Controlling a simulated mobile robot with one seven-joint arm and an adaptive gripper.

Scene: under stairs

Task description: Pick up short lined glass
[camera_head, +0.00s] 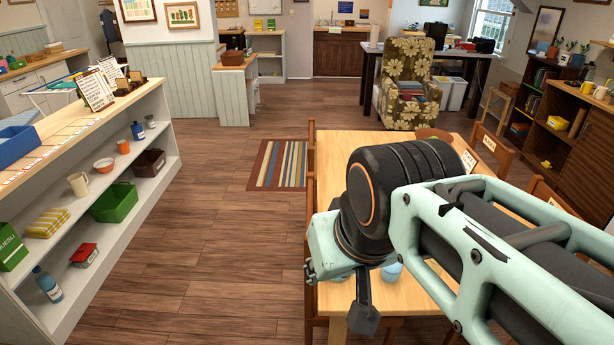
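My arm reaches in from the right over the wooden table (412,298). The tip of my gripper (364,314) shows as a dark piece pointing down at the table's near left part. Only one finger-like part shows, so I cannot tell whether it is open or shut, and I see nothing held in it. A small light-blue round thing (391,271) shows on the table just right of the gripper, partly hidden by my arm. It may be a cup or glass; I cannot see lines on it. No short lined glass can be made out clearly.
Wooden chairs (496,148) stand around the table. A white shelf unit (118,232) on the left holds a green bin (114,203), mugs and bottles. A striped rug (283,166) lies beyond. The wooden floor between shelf and table is clear. A floral armchair (408,75) stands behind.

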